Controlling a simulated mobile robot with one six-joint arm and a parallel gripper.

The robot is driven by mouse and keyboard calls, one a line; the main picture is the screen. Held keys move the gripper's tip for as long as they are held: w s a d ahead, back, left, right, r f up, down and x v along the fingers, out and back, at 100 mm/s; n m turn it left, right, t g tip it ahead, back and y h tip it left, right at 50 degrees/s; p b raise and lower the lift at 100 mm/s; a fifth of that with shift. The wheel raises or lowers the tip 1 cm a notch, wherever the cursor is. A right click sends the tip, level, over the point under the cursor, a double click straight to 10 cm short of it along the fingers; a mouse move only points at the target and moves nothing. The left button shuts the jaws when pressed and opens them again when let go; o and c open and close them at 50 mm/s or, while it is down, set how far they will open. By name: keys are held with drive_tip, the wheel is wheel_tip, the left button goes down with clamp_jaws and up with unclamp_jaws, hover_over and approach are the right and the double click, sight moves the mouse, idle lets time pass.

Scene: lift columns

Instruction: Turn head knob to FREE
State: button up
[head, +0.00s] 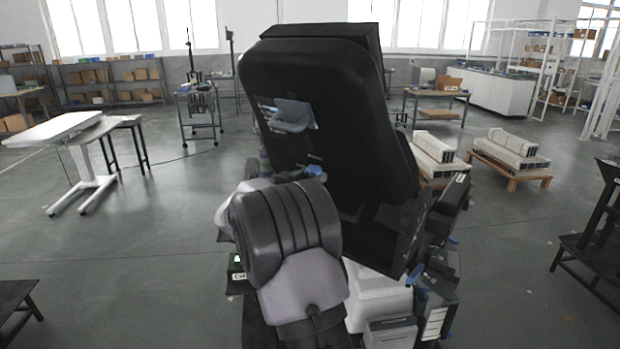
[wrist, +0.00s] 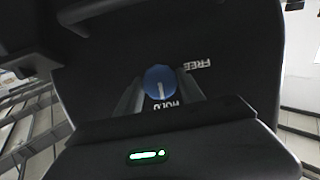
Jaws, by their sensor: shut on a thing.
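The round blue head knob (wrist: 160,80) sits on a dark panel (wrist: 85,75) in the wrist view. Its white pointer line is on the lower half and points towards the HOLD label (wrist: 168,104). The FREE label (wrist: 197,65) is up and to the right of the knob. My gripper (wrist: 160,88) has one finger on each side of the knob and is shut on it. In the head view my arm covers part of the large black machine, and I cannot make out my fingertips there.
The large black machine (head: 320,95) fills the middle of the head view. A white-topped table (head: 62,128) stands at the left, and pallets with pale blocks (head: 510,150) stand at the right. Grey floor (head: 120,250) is open at the left.

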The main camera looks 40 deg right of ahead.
drive_tip(key=shift+w+n+g+b, duration=0.15)
drive_tip(key=shift+n+g+b, duration=0.15)
drive_tip(key=shift+n+g, duration=0.45)
drive_tip(key=shift+n+g+h+p, duration=0.35)
drive_tip(key=shift+n+g+h, duration=0.15)
drive_tip(key=shift+g, duration=0.55)
drive_tip(key=shift+w+n+g+h+p, duration=0.1)
drive_tip(key=shift+n+g+h+p, duration=0.2)
drive_tip(key=shift+n+g+p, duration=0.8)
drive_tip(key=shift+f+n+g+h+p, duration=0.15)
drive_tip(key=shift+n+g+h+p, duration=0.3)
drive_tip(key=shift+g, duration=0.55)
drive_tip(key=n+g+h+b, duration=0.1)
drive_tip(key=n, duration=0.1)
drive_tip(key=n+g+b, duration=0.1)
drive_tip(key=b, duration=0.1)
drive_tip(key=n+g+h+b, duration=0.1)
drive_tip(key=n+b, duration=0.1)
drive_tip(key=shift+d+f+n+h, duration=0.1)
drive_tip(key=shift+f+n+h, duration=0.2)
drive_tip(key=shift+h, duration=0.05)
